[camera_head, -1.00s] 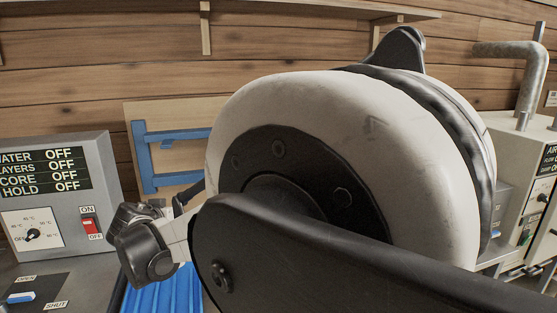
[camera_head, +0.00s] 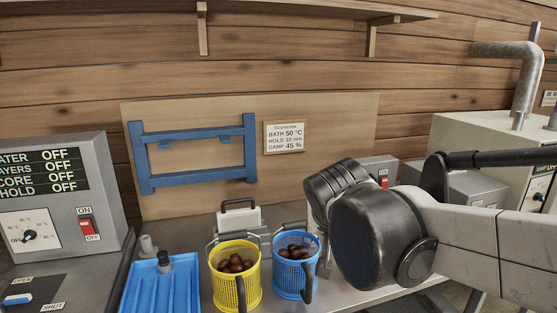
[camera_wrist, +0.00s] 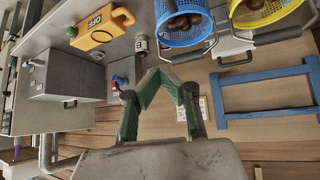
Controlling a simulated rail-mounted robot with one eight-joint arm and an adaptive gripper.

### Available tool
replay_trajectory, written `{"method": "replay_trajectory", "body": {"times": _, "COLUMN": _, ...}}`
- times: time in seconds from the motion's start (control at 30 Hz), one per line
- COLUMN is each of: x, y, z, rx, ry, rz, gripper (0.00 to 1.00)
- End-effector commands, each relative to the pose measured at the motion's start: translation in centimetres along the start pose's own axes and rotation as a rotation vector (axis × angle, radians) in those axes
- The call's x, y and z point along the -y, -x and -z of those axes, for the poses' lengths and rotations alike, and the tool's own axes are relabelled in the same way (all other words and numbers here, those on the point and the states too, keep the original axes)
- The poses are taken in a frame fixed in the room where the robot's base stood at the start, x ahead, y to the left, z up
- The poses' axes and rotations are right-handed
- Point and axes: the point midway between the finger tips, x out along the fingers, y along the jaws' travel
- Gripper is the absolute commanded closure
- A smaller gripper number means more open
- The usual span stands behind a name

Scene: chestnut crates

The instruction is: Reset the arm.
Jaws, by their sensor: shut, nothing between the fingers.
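My gripper (camera_wrist: 158,73) shows in the wrist view with its green-padded fingers drawn together at the tips and nothing between them. In the head view my arm comes in from the right and bends down behind the baskets' right side. Its dark joints hide most of the gripper there. In the wrist view, the blue basket (camera_wrist: 185,38) and yellow basket (camera_wrist: 265,15) lie beyond the fingertips, apart from them.
The yellow basket (camera_head: 236,290) and blue basket (camera_head: 294,280), both with chestnuts, stand on the bench beside a blue ribbed tray (camera_head: 160,290). A blue frame (camera_head: 195,182) is on the back board. A control box (camera_head: 60,200) stands left and a pale machine (camera_head: 480,140) right.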

Motion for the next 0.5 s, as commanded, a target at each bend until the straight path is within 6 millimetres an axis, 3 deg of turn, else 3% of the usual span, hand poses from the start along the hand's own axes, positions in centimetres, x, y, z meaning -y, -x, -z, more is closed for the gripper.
{"method": "replay_trajectory", "body": {"times": 0.03, "x": -1.6, "y": 0.7, "z": -1.3, "rx": 0.013, "ry": -0.003, "rz": -0.003, "gripper": 1.00}}
{"method": "replay_trajectory", "body": {"times": 0.2, "x": -5.6, "y": 2.7, "z": -5.8, "rx": 0.056, "ry": 0.002, "rz": 0.008, "gripper": 1.00}}
{"method": "replay_trajectory", "body": {"times": 0.5, "x": -9.9, "y": 5.4, "z": -14.1, "rx": 0.106, "ry": 0.009, "rz": 0.043, "gripper": 1.00}}
